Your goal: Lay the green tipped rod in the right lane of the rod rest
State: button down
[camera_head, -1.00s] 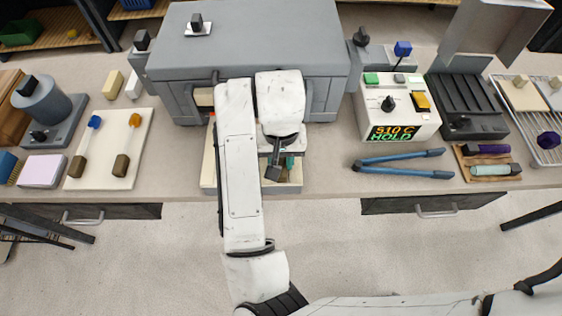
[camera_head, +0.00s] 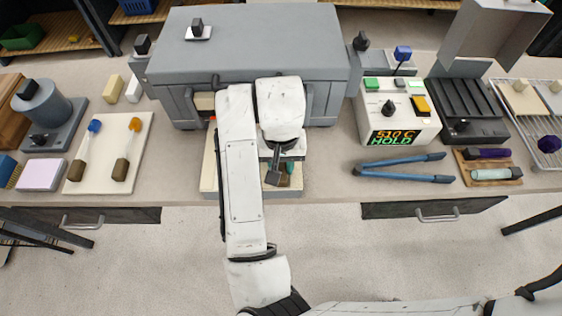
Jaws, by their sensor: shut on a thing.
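My gripper (camera_head: 275,172) is over the cream tray in front of the grey furnace, mostly hidden behind my own arm and wrist. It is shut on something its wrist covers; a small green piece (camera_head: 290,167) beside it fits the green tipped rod. The rod's length and tilt are hidden. A brown piece (camera_head: 284,180) also shows under the wrist. The cream tray (camera_head: 209,180) is partly covered by my arm, and I cannot make out lanes in it. A pale board (camera_head: 138,151) at left holds a blue tipped rod (camera_head: 94,126) and an orange tipped rod (camera_head: 135,124), both with brown ends.
The grey furnace (camera_head: 250,45) stands right behind the tray. A controller box (camera_head: 395,112) reading 510 C HOLD and blue tongs (camera_head: 405,175) are to the right. Beyond are a black ribbed unit (camera_head: 468,105) and a wire rack (camera_head: 530,120). Bench between tray and tongs is clear.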

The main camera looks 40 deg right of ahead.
jog(key=c, duration=0.8)
grip_release()
jog(key=shift+r, duration=0.15)
notch_tip(320, 180, up, 10)
jog(key=shift+r+p, duration=0.25)
jog(key=shift+p, duration=0.55)
